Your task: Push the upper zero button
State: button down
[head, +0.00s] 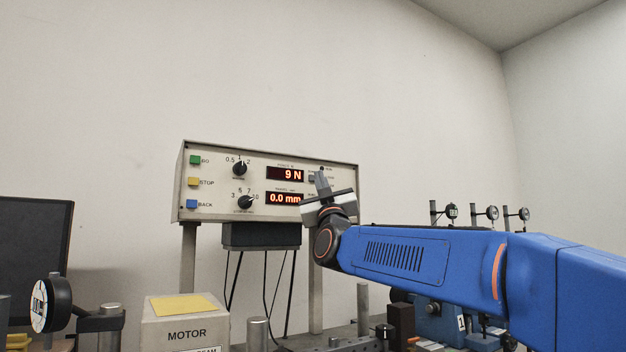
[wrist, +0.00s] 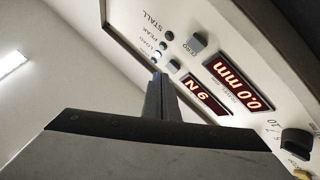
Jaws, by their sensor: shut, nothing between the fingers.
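The beige panel (head: 222,208) has a "9 N" display (head: 285,175) above a "0.0 mm" display (head: 284,198). A small grey button (head: 311,178), apparently the upper zero button, shows right of the "9 N" display, partly behind my fingertips. My gripper (head: 320,176) is shut and empty, its tips in front of the panel's right part. The lower zero button (wrist: 197,41) is visible there. I cannot tell whether the tips touch anything.
Small indicator lamps, one lit (wrist: 158,54), sit near my fingertips. Coloured buttons and two black knobs (head: 240,168) are at the panel's left. Below stand a MOTOR box (head: 185,320) and a dial gauge (head: 50,303). More gauges (head: 491,213) stand behind my arm.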

jog(key=shift+w+a, duration=0.1)
jog(key=shift+w, duration=0.05)
jog(key=shift+w+a, duration=0.1)
jog(key=shift+w, duration=0.05)
jog(key=shift+w+a, duration=0.25)
jog(key=shift+w, duration=0.1)
dwell(1.0)
jog(key=shift+s+d, duration=0.15)
jog(key=shift+s, duration=0.05)
jog(key=shift+s+d, duration=0.3)
jog(key=shift+s, duration=0.15)
jog(key=shift+s, duration=0.1)
dwell(0.4)
jog(key=s+d, duration=0.1)
jog(key=s, duration=0.1)
jog(key=s+d, duration=0.1)
jog(key=s, duration=0.1)
jog(key=shift+d, duration=0.4)
jog(key=shift+s, duration=0.1)
dwell(0.5)
